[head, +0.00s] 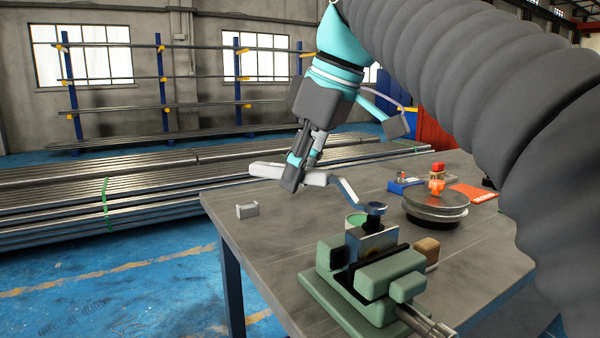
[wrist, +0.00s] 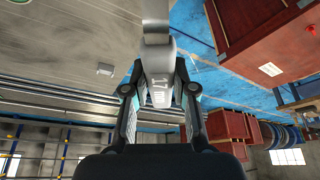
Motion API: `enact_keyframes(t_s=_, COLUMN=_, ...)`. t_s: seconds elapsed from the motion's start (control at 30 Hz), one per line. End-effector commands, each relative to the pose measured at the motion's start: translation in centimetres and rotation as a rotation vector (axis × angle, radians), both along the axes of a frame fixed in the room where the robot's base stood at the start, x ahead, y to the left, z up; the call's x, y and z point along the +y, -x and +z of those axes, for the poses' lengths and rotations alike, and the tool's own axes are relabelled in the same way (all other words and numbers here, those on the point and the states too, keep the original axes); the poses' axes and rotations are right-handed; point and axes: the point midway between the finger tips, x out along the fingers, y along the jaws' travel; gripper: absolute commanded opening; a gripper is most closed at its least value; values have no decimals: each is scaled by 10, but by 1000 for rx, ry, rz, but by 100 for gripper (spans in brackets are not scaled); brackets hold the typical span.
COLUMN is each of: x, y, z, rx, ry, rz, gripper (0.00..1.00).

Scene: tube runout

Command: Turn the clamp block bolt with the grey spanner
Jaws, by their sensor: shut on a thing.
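My gripper (head: 296,176) is shut on the light grey handle of the grey spanner (head: 267,170) above the table. In the wrist view the spanner (wrist: 157,60) lies between the two fingers (wrist: 158,112), with a number on its handle. In the head view its bent shank (head: 345,192) runs down and right to a dark ring end (head: 375,208). The ring end is at the top of the clamp block (head: 371,243), around or on the bolt; the bolt itself is hidden. The block sits in a green vise (head: 372,275) on the table.
The grey table (head: 270,240) holds a small grey block (head: 247,210) at its left edge. Pipe stacks (head: 110,200) lie beyond the table.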

Motion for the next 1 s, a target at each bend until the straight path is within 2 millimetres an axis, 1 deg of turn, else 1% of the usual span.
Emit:
enact_keyframes(t_s=0.37, x=0, y=0, z=3, rx=-2, ry=-1, rz=0, gripper=0)
enact_keyframes(t_s=0.8, x=1, y=-1, z=40, rx=-2, ry=-2, rz=1, gripper=0)
enact_keyframes(t_s=1.0, x=0, y=0, z=50, rx=-2, ry=-1, rz=1, gripper=0)
